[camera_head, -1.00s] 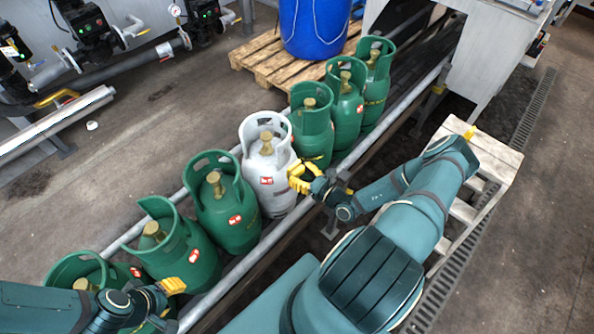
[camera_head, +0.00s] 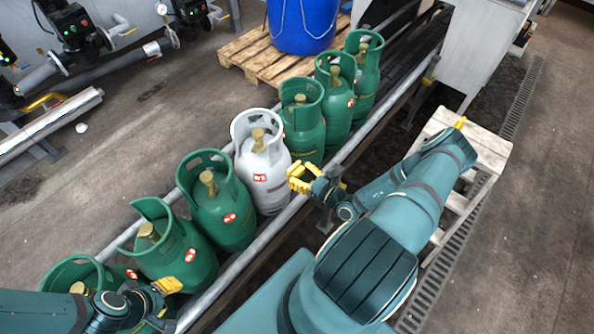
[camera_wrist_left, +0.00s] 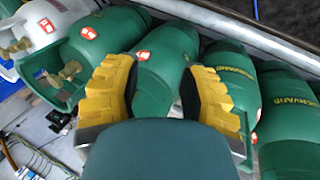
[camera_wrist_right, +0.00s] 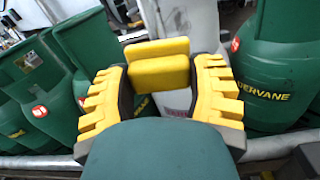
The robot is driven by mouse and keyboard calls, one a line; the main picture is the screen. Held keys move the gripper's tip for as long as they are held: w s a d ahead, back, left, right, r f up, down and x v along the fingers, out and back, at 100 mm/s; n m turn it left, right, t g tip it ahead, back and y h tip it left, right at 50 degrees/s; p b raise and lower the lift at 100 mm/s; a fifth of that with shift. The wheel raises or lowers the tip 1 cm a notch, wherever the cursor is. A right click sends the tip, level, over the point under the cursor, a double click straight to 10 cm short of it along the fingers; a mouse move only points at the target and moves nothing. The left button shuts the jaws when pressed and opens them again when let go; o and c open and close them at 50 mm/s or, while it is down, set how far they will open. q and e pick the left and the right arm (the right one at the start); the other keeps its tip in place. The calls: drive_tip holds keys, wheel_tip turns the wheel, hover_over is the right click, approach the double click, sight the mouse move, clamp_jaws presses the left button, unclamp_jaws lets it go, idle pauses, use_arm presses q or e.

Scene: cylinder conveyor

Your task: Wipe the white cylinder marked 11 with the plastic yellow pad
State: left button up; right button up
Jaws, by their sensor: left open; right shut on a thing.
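The white cylinder (camera_head: 266,195) stands upright in the row of green ones, with a red and white label too small to read. It also shows in the right wrist view (camera_wrist_right: 192,18), behind the pad. My right gripper (camera_head: 299,178) is shut on the yellow pad (camera_wrist_right: 160,70), just right of the white cylinder's body. A contact between pad and cylinder cannot be made out. My left gripper (camera_head: 166,292) is open and empty beside the green cylinders at lower left. In the left wrist view a green cylinder (camera_wrist_left: 160,60) shows beyond its fingers.
Green cylinders stand close on both sides of the white one, such as the left neighbour (camera_head: 225,212) and the right neighbour (camera_head: 303,132). A grey rail (camera_head: 240,268) runs along the row's near side. A wooden pallet (camera_head: 240,52) holds a blue barrel (camera_head: 300,22).

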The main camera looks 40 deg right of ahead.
sight(271, 155)
drive_tip(key=shift+w, duration=0.4)
use_arm(q)
drive_tip(key=shift+w+a+r+t, duration=0.1)
drive_tip(key=shift+w+t, duration=0.05)
drive_tip(key=shift+w, duration=0.35)
drive_tip(key=shift+w+a+t, duration=0.1)
drive_tip(key=shift+w+t, duration=0.05)
drive_tip(key=shift+w, duration=0.3)
use_arm(e)
drive_tip(key=shift+w+a, duration=0.2)
drive_tip(key=shift+w, duration=1.4)
drive_tip(key=shift+w+a, duration=0.2)
drive_tip(key=shift+w, duration=1.35)
drive_tip(key=shift+w+a, duration=0.1)
drive_tip(key=shift+w, duration=0.85)
